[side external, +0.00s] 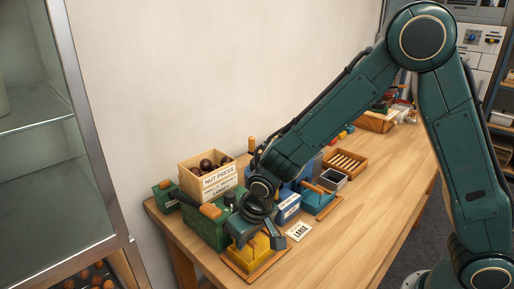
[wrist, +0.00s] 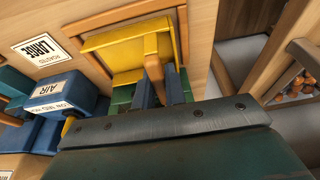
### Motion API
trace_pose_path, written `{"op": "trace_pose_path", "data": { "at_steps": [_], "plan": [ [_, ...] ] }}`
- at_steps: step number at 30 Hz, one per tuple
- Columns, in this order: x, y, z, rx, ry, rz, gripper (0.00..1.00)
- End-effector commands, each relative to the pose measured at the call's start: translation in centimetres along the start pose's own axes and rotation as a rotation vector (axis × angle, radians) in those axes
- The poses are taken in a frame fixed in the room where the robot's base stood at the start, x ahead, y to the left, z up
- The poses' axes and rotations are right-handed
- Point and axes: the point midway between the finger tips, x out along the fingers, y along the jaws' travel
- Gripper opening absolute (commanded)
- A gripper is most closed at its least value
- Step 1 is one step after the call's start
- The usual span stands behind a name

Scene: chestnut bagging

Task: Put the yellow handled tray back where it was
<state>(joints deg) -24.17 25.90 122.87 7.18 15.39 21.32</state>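The yellow handled tray (side external: 252,254) is at the near left end of the bench, over or in a low wooden frame (side external: 236,268). I cannot tell whether it is fully seated. In the wrist view the yellow tray (wrist: 130,45) shows its wooden handle (wrist: 152,50) running between my fingers. My gripper (side external: 258,240) is low over the tray; in the wrist view its fingertips (wrist: 160,88) stand on both sides of the handle. Whether they press on it is not clear. The gripper body hides part of the tray.
A green nut press (side external: 207,230) with a wooden chestnut box (side external: 196,176) stands close to the left. A blue-and-white labelled block (side external: 288,207), a blue handled tray (side external: 320,203) and a "LARGE" card (side external: 299,231) lie to the right. The bench (side external: 365,220) is clear towards the front right.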

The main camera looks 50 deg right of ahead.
Motion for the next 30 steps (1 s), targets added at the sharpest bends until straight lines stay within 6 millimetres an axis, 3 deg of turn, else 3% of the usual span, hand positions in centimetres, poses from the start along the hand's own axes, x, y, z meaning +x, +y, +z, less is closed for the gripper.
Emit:
{"op": "trace_pose_path", "data": {
  "at_steps": [1, 3, 19, 30],
  "plan": [
    [0.0, 0.0, 0.0, 0.000, 0.000, 0.000, 0.20],
    [0.0, 0.0, 0.0, 0.000, 0.000, 0.000, 0.34],
    [-0.7, 0.0, -0.1, 0.000, 0.001, 0.000, 0.34],
    [-4.5, 0.0, -0.2, 0.000, 0.004, -0.001, 0.34]
  ]
}}
